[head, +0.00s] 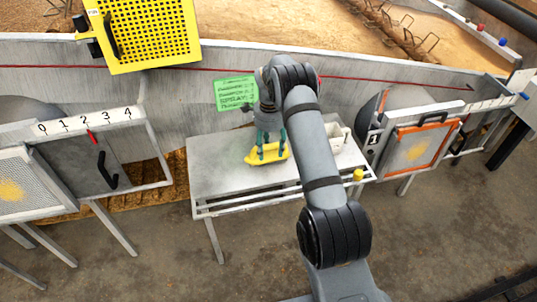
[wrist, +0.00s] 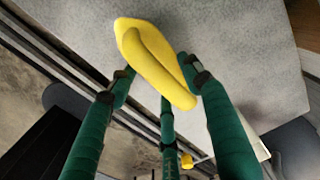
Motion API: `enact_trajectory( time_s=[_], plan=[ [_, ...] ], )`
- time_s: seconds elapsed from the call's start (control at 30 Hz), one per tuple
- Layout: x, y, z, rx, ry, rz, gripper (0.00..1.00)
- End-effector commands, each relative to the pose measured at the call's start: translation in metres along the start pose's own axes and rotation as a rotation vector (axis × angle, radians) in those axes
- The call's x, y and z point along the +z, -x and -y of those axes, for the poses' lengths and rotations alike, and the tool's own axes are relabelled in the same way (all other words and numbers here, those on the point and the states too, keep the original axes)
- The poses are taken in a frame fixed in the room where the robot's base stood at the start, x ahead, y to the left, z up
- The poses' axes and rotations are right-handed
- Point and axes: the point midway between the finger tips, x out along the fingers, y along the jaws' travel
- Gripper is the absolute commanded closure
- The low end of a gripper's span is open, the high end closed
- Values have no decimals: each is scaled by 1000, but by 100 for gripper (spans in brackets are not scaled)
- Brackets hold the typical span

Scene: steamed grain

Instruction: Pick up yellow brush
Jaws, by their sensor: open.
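The yellow brush (head: 267,154) lies on the grey metal table (head: 222,180), left of my arm in the head view. In the wrist view the brush (wrist: 150,57) runs diagonally from upper left to lower right. My gripper (head: 271,146) is open above the brush, with its green fingers pointing down on it. In the wrist view the fingers of my gripper (wrist: 157,80) spread around the lower end of the brush. I cannot tell whether any finger touches it.
A pale container (head: 336,136) stands on the right of the table, partly behind my arm. A yellow knob (head: 358,174) sits at the table's front right edge. A green note (head: 236,93) hangs on the wall behind. The left part of the tabletop is clear.

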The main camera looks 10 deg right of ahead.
Motion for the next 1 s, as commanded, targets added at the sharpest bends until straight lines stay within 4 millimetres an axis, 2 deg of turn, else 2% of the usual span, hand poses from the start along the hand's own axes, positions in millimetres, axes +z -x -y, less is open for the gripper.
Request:
enact_trajectory(
  time_s=[0.2, 1.0],
  plan=[
    [1, -1, 0, 0, 1, 0, 51],
    [1, 0, 0, 0, 1, 1, 98]
  ],
)
